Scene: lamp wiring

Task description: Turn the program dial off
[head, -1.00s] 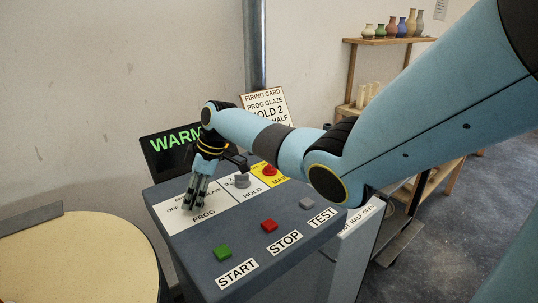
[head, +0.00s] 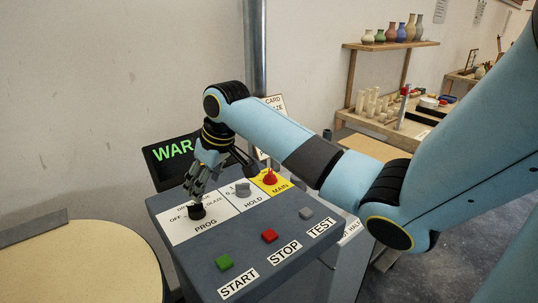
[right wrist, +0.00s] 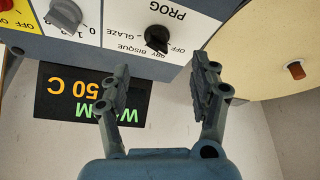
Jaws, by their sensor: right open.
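The program dial (head: 197,211) is a black knob on the white PROG plate of the grey panel. It also shows in the right wrist view (right wrist: 157,38), upside down, ringed by the labels OFF, DRY, BISQUE and GLAZE. I cannot tell for certain which label it points to. My right gripper (head: 193,191) is just above and behind the dial in the head view. In the right wrist view its two fingers (right wrist: 163,75) are apart, with nothing between them, and the dial lies beyond their tips. My left gripper is not in view.
A grey HOLD knob (head: 243,190) and a red MAIN switch (head: 270,179) sit right of the dial. Green START (head: 224,262), red STOP (head: 269,236) and grey TEST (head: 306,213) buttons line the front. A display (head: 172,152) stands behind; a round table (head: 90,265) is at left.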

